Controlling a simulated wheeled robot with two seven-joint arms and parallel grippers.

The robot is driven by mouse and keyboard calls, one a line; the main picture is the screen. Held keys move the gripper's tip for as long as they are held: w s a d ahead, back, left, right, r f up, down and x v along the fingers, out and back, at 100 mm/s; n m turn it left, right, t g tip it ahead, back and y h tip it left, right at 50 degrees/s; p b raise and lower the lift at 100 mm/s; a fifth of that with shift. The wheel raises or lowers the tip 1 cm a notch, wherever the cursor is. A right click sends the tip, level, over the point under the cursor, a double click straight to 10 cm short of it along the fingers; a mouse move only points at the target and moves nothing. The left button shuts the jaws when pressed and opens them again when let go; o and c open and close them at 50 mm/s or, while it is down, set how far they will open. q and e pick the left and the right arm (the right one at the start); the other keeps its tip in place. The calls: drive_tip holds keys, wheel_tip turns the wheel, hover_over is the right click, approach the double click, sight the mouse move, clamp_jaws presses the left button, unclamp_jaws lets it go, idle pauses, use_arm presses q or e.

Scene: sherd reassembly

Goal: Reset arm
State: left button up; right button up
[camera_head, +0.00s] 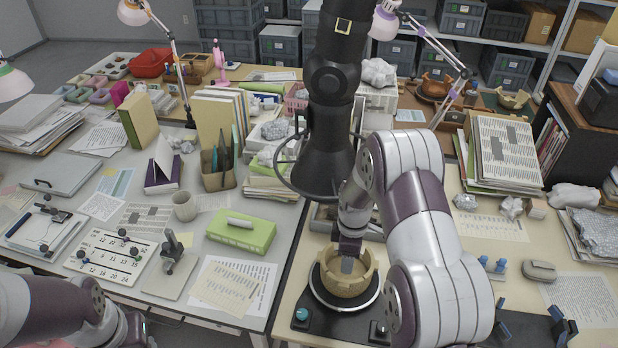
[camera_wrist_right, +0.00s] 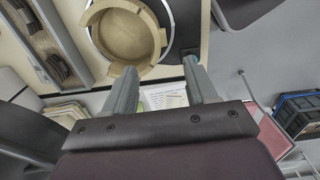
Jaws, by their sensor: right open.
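A tan clay bowl (camera_head: 350,274) with an uneven, notched rim sits on a round dark turntable (camera_head: 316,292) with a pale edge, on the right-hand table. My right gripper (camera_head: 347,263) is over the bowl in the head view, its arm partly hiding the bowl's far side. In the right wrist view the bowl (camera_wrist_right: 127,38) lies beyond the gripper (camera_wrist_right: 158,82), whose two fingers are spread with nothing between them. The near finger tip appears close to the bowl's rim; I cannot tell whether they touch. My left arm shows at the bottom left, its fingers out of frame.
A black stand with a teal knob (camera_head: 302,314) is in front of the turntable. A lamp (camera_head: 436,45) and stacked papers (camera_head: 505,152) are at the back right.

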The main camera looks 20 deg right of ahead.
drive_tip(key=s+a+r+m+b, duration=0.1)
drive_tip(key=s+a+r+m, duration=0.3)
drive_tip(key=s+r+m, duration=0.1)
drive_tip(key=s+a+r+m+t+b, duration=0.1)
drive_tip(key=s+a+r+m, duration=0.4)
drive_tip(key=s, duration=0.5)
drive_tip(key=shift+a+m+b, duration=0.15)
drive_tip(key=shift+m+b, duration=0.45)
drive_tip(key=shift+m, duration=0.3)
drive_tip(key=shift+s, duration=0.15)
